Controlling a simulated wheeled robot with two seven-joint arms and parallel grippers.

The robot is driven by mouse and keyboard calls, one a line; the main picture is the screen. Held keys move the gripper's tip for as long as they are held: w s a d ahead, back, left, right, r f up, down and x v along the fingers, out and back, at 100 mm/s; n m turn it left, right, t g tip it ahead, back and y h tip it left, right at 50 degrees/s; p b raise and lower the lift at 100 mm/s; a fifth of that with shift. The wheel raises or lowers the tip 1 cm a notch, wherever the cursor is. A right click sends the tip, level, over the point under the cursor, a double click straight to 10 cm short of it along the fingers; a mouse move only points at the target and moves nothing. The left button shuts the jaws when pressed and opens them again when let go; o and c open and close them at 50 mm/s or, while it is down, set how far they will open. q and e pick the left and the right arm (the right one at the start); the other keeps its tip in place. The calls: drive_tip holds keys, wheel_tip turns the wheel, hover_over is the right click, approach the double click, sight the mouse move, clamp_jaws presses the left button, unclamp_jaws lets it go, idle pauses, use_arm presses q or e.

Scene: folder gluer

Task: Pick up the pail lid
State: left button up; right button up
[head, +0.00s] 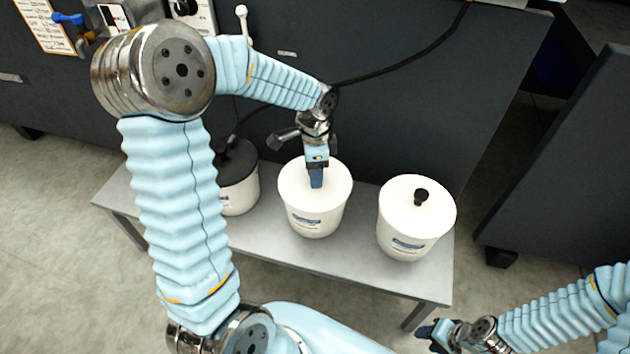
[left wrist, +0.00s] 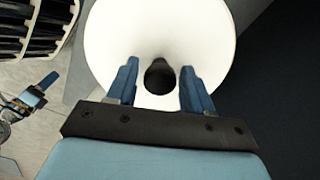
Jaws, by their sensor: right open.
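The middle pail (head: 313,218) stands upright on a bench with a white lid (head: 334,183) on top. In the left wrist view the round white lid (left wrist: 215,40) fills the upper middle, with its dark knob (left wrist: 160,76) between my fingers. My left gripper (head: 316,184) points down over this lid and hides its knob in the head view. In the left wrist view the left gripper (left wrist: 158,88) is open, its blue fingers either side of the knob with gaps showing. My right gripper (head: 428,334) is open and empty, low at the right, away from the pails.
A white-lidded pail with a black knob (head: 408,222) stands to the right on the grey bench (head: 285,244). A dark-lidded pail (head: 238,187) with a cable stands to the left. A dark machine panel (head: 420,110) rises behind the bench. Another dark cabinet (head: 575,170) is at right.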

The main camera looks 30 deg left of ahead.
use_arm(q)
drive_tip(key=c, duration=0.8)
drive_tip(key=shift+r, duration=0.15)
